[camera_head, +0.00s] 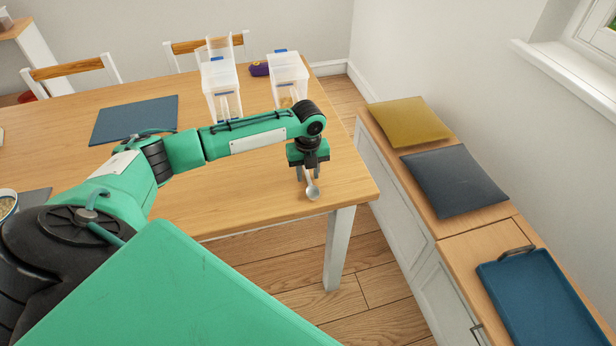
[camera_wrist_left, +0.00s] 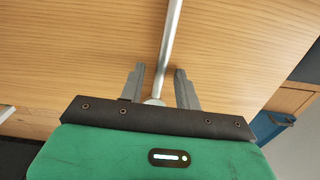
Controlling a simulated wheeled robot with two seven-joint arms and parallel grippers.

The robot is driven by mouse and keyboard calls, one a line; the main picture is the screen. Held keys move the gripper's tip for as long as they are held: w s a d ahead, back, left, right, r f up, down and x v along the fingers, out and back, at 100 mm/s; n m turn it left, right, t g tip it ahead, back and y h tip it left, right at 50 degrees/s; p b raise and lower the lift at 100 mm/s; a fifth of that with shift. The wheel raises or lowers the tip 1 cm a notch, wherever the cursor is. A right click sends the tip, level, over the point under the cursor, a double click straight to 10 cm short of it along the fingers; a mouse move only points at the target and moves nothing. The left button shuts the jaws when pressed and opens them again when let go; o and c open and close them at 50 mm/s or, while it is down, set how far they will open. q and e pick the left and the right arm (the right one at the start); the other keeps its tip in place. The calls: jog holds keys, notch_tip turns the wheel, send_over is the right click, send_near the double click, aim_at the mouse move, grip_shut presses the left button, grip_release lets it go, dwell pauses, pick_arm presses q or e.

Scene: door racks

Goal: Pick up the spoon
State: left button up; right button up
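A silvery metal spoon (camera_head: 313,192) is at the near right corner of the wooden table, its bowl toward me. My left gripper (camera_head: 308,174) points down over it, hiding part of the handle. In the left wrist view, the spoon handle (camera_wrist_left: 168,45) runs upward from between the two grey fingers of my left gripper (camera_wrist_left: 159,70). The fingers are apart, one on each side of the spoon, with gaps visible. A pale rounded part of the spoon shows near the palm, partly hidden. My right gripper is not in view.
The wooden table (camera_head: 245,195) has clear plastic containers (camera_head: 222,90) at the back and a blue mat (camera_head: 135,119) at left. A low cabinet at right holds yellow (camera_head: 409,121) and dark (camera_head: 455,182) cushions and a blue tray (camera_head: 540,300). Open floor lies between.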

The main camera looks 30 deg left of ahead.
pick_arm(q)
grip_shut()
jog(key=shift+r, duration=0.1)
